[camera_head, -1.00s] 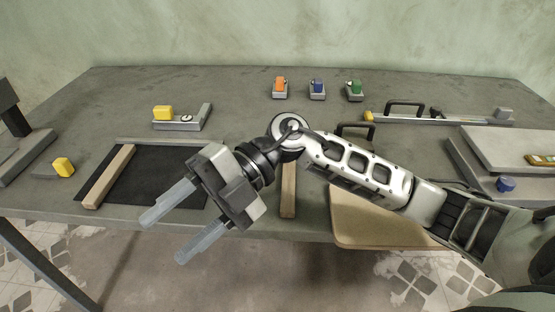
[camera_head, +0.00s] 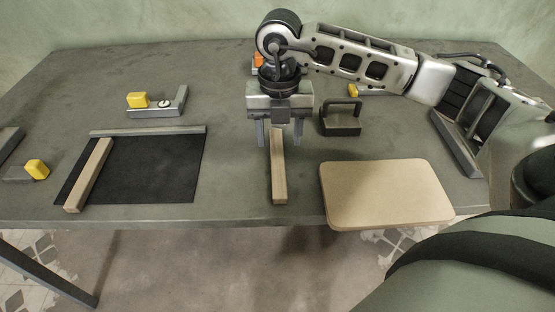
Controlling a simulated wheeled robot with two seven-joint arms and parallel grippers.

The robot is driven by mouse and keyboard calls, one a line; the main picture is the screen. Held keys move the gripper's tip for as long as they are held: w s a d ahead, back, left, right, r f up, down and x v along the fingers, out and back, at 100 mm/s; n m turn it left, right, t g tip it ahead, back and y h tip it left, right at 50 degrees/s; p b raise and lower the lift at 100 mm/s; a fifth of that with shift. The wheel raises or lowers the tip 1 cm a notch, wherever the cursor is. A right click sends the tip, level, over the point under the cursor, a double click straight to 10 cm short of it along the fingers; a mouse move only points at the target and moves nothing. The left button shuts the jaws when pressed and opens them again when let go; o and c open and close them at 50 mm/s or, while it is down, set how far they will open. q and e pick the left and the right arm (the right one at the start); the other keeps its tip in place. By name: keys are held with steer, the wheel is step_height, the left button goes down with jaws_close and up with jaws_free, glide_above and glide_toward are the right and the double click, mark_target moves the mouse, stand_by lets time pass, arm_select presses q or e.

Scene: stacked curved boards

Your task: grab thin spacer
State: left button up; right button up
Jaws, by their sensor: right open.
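A thin wooden strip (camera_head: 279,181), which looks like a thin spacer, lies on the table near the front edge, pointing away from me. My right gripper (camera_head: 279,135) is open and points down over the strip's far end, one finger on each side of it. The fingers look apart from the wood; their exact height is hard to tell. A second wooden strip (camera_head: 88,177) lies along the left side of a black mat (camera_head: 150,170). I cannot tell from looks alone which strip is the thinner. My left gripper is out of view.
A tan curved-corner board (camera_head: 385,193) lies at the front edge, right of the middle strip. A dark block with a handle (camera_head: 341,122) stands behind it. A grey gauge fixture with a yellow block (camera_head: 138,100) sits back left. Table between mat and strip is clear.

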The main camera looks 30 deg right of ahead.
mark_target(278, 159)
steer(key=shift+w+f+p, duration=0.2)
steer(key=shift+f+p, duration=0.4)
steer(key=shift+f, duration=2.7)
steer(key=c, duration=1.1)
